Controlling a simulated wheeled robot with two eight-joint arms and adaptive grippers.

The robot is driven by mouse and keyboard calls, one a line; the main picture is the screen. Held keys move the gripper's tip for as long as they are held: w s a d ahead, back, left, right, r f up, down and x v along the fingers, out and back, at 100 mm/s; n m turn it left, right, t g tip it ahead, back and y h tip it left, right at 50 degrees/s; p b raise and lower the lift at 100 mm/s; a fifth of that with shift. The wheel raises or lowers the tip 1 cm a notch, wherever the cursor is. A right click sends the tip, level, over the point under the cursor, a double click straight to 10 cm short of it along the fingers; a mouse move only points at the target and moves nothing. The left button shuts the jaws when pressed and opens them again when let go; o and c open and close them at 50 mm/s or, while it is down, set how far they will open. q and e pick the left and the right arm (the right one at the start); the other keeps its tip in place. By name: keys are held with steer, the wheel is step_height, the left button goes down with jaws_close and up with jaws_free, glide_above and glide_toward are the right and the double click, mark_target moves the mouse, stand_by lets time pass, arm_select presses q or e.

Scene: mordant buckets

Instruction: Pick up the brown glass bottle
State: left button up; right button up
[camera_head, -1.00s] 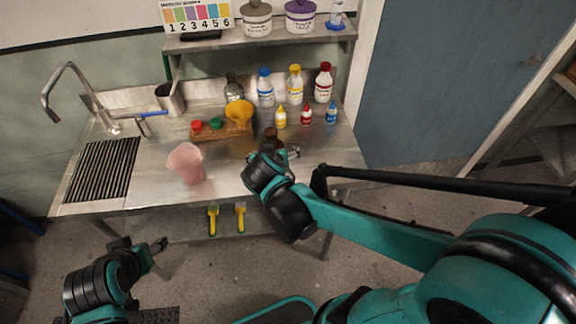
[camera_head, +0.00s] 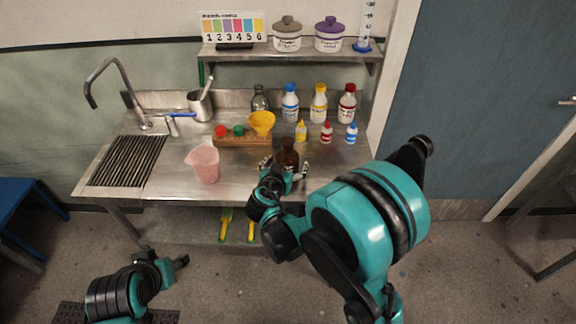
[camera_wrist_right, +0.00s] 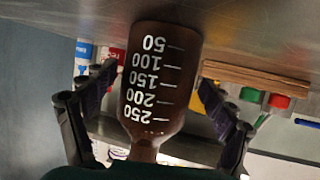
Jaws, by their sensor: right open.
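The brown glass bottle (camera_head: 288,154) stands upright on the steel counter, right of the pink jug. In the right wrist view the bottle (camera_wrist_right: 160,80) appears upside down, with white volume marks up to 250. My right gripper (camera_head: 285,168) is open at the bottle. In the wrist view its two fingers (camera_wrist_right: 155,95) are on either side of the bottle, with visible gaps between them and the glass. My left gripper (camera_head: 182,262) is low at the left, away from the counter; its jaws are too small to read.
A pink jug (camera_head: 204,164) stands left of the bottle. Behind are a wooden rack (camera_head: 240,141) with red and green caps, a yellow funnel (camera_head: 262,122), small dropper bottles (camera_head: 326,133) and larger white bottles (camera_head: 319,103). A sink tap (camera_head: 122,88) is at left.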

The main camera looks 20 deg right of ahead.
steer(key=b+x, duration=0.1)
steer(key=x, duration=0.2)
steer(key=shift+w+d+f, duration=0.2)
steer(key=shift+d+f, duration=0.1)
steer(key=shift+r, duration=0.15)
steer(key=c, duration=1.8)
steer(key=shift+c, duration=0.3)
